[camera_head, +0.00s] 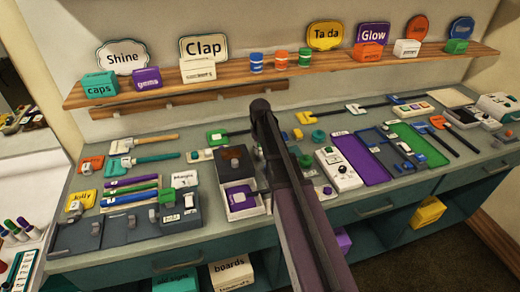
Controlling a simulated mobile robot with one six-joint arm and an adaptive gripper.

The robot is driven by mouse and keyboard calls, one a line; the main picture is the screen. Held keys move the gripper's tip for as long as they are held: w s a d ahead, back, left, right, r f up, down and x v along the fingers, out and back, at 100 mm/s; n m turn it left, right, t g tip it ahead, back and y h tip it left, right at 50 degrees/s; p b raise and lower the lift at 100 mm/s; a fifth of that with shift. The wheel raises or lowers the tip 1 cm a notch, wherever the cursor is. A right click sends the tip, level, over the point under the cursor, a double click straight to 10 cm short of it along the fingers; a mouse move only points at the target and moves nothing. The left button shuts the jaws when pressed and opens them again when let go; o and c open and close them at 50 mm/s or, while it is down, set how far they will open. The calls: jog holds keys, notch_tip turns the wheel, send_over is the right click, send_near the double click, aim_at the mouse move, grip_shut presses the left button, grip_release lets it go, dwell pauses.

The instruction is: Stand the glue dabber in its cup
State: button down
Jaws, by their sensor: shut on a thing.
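My dark arm (306,225) rises from the bottom edge to a bend above the middle of the counter. My gripper does not show; the arm may hide it. I cannot pick out the glue dabber or its cup with certainty. Two handled tools lie flat on the counter at the left, one with a wooden handle (155,139) and one with a teal handle (157,158). Small banded pots, blue (256,62), orange (281,60) and green (305,58), stand on the shelf. The counter directly behind my arm is hidden.
The grey counter (95,262) is crowded with trays and tools. Dark grey blocks (132,225) sit at front left, and a purple tray (362,158) and green tray (418,143) at right. A wooden shelf (345,62) with signs runs above. Open cubbies lie below.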

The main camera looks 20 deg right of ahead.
dwell(0.8)
jog(key=shift+c, duration=2)
grip_release()
jog(key=shift+o, duration=0.8)
jog(key=shift+r, duration=0.1)
jog(key=shift+r+p, duration=3.85)
jog(key=shift+p, duration=0.1)
